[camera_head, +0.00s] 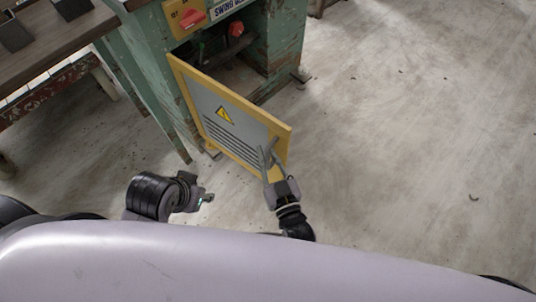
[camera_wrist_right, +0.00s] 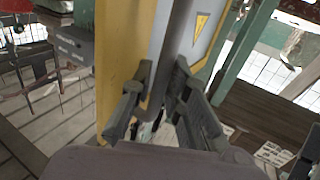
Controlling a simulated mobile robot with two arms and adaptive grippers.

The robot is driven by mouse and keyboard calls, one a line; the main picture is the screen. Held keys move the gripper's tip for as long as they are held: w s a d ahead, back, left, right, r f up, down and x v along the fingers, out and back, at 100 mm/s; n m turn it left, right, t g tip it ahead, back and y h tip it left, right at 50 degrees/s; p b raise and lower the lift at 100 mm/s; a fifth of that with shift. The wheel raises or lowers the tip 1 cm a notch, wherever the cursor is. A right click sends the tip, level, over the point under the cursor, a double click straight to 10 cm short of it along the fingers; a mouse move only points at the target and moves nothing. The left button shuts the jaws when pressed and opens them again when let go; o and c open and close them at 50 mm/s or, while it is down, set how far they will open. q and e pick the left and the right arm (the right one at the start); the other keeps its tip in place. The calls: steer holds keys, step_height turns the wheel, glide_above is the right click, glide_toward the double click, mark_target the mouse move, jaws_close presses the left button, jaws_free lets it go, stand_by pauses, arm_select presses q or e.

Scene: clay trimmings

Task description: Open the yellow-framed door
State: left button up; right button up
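The yellow-framed door (camera_head: 247,112) has a grey panel with dark slats and a warning triangle. It stands swung out from the green cabinet, and the dark inside shows behind it. My right gripper (camera_head: 268,158) is at the door's free lower-right part, its fingers apart.
The green cabinet (camera_head: 287,45) has a red switch (camera_head: 192,18) on a yellow plate above the opening. A wooden workbench (camera_head: 50,45) stands at the left. The concrete floor (camera_head: 420,130) to the right is clear apart from small scraps.

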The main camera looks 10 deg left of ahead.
steer(key=shift+o, duration=1.4)
steer(key=v, duration=1.2)
steer(key=shift+f, duration=0.1)
